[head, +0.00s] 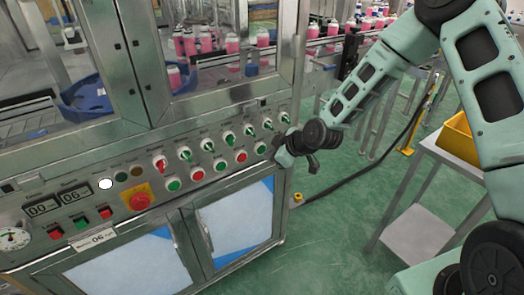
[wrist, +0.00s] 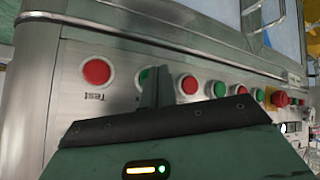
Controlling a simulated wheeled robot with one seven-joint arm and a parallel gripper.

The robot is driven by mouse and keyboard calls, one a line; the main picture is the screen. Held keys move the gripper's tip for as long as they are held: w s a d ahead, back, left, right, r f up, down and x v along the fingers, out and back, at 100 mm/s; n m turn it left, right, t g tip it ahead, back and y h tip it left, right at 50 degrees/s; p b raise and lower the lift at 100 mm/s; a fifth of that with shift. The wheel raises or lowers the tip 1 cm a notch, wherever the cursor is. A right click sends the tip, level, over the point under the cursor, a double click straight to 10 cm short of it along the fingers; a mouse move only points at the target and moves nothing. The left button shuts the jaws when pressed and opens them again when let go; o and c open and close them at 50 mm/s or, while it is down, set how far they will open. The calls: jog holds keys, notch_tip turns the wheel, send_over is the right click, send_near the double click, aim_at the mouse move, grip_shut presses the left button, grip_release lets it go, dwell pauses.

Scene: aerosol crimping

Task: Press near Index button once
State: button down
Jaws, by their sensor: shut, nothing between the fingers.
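The control panel (head: 130,200) of the steel machine carries a row of round red and green buttons. My gripper (head: 277,148) is at the panel's right end in the head view, close to the last buttons. In the wrist view, my gripper (wrist: 157,88) has its fingers shut together and empty, pointing at the panel. Behind them a green button (wrist: 144,76) is partly hidden. A red button labelled Test (wrist: 97,72) is left of the fingers, and another red button (wrist: 188,85) is just right. I cannot read an Index label, nor tell whether the fingertips touch the green button.
A row of lever switches (head: 207,145) sits above the buttons. A red emergency stop (head: 140,201) on a yellow plate is further left. A table with a yellow bin (head: 458,138) stands right. Green floor (head: 320,215) is open between machine and table.

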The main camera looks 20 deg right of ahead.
jog(key=shift+w, duration=0.15)
dwell(0.7)
jog(key=shift+w+a, duration=0.15)
jog(key=shift+w, duration=0.1)
jog(key=shift+w+a, duration=0.1)
jog(key=shift+w, duration=0.3)
dwell(0.7)
jog(key=shift+s, duration=0.15)
jog(key=shift+s+d, duration=0.25)
jog(key=shift+s, duration=0.4)
jog(key=s, duration=0.1)
jog(key=s+d, duration=0.1)
jog(key=s, duration=0.2)
jog(key=shift+s+d, duration=0.25)
jog(key=shift+s, duration=0.1)
dwell(0.8)
